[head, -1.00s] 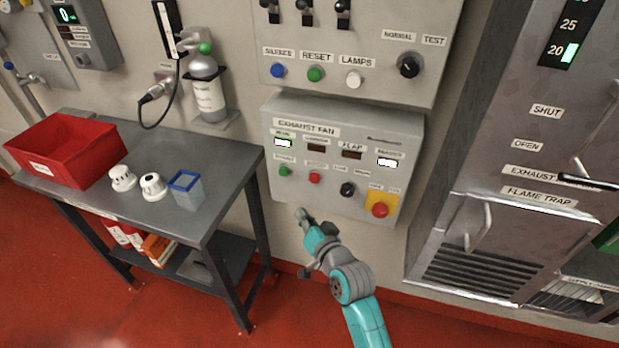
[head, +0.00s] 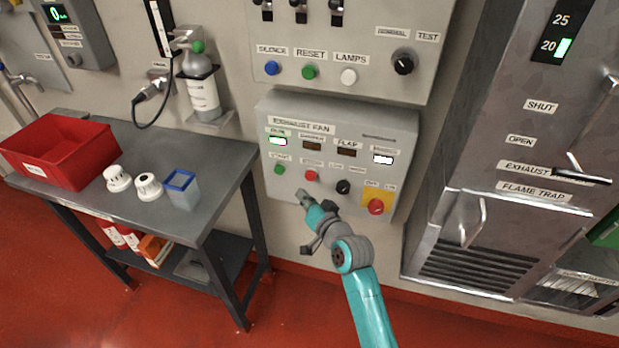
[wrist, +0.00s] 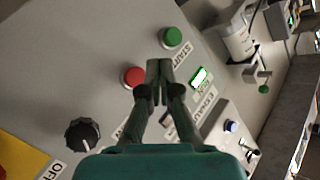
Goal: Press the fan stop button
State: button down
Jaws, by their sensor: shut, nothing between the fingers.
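The exhaust fan panel (head: 385,136) is a grey box on the wall. Its red stop button (head: 310,175) sits between the green start button (head: 279,170) and a black knob (head: 343,187). My gripper (head: 302,194) is shut and empty, just below and in front of the red button. In the wrist view the red button (wrist: 133,77) shows to the left of my closed fingertips (wrist: 158,66), partly hidden behind them. The green button (wrist: 171,37) is above the fingertips. I cannot tell the gap to the panel exactly; no contact is visible.
A red emergency button (head: 376,206) on a yellow plate is at the panel's lower right. An upper panel (head: 350,75) with a blue, a green and a white button hangs above. A metal table (head: 222,185) with a red bin (head: 62,178) stands at left.

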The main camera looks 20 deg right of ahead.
aim_at(306, 178)
jog(key=shift+w+d, duration=0.55)
jog(key=shift+w, duration=0.2)
jog(key=shift+w+d, duration=0.5)
jog(key=shift+w, duration=0.2)
dwell(0.5)
jog(key=shift+w+d, duration=0.25)
jog(key=shift+w, duration=0.1)
jog(key=shift+w+d, duration=0.4)
jog(key=shift+w, duration=0.15)
dwell(1.1)
jog(key=shift+s, duration=0.15)
jog(key=shift+s+a, duration=0.65)
jog(key=shift+s, duration=0.1)
jog(key=shift+s+a, duration=0.75)
jog(key=shift+s, duration=0.3)
jog(key=shift+s+a, duration=0.7)
jog(key=shift+s, duration=0.3)
